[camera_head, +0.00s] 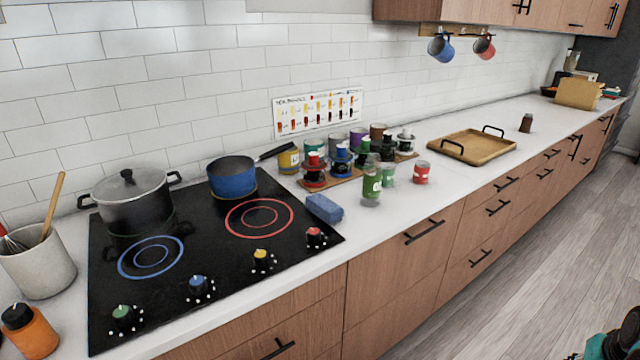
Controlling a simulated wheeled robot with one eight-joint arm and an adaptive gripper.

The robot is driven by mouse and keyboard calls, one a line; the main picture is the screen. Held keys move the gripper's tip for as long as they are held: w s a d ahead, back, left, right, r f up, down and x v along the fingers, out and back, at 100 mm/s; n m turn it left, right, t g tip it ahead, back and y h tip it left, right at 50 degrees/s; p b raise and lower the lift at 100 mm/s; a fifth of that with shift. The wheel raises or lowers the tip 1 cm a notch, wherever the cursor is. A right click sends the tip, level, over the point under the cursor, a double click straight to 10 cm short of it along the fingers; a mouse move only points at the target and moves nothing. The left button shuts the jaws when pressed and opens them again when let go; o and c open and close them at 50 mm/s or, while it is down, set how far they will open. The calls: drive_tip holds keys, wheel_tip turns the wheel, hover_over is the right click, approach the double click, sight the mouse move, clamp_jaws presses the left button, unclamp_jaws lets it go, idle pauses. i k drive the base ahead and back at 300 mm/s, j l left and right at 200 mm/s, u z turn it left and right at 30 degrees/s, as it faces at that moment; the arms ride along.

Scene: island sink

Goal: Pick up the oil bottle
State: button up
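A black and teal part at the bottom right corner, over the floor, looks like the end of my arm with my gripper (618,340). It is cut off by the frame edge, so its fingers cannot be made out. It is far from the green bottle and touches nothing on the counter.
The counter's front is clear.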

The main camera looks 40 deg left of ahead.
sight(373, 168)
drive_tip(key=u, duration=1.35)
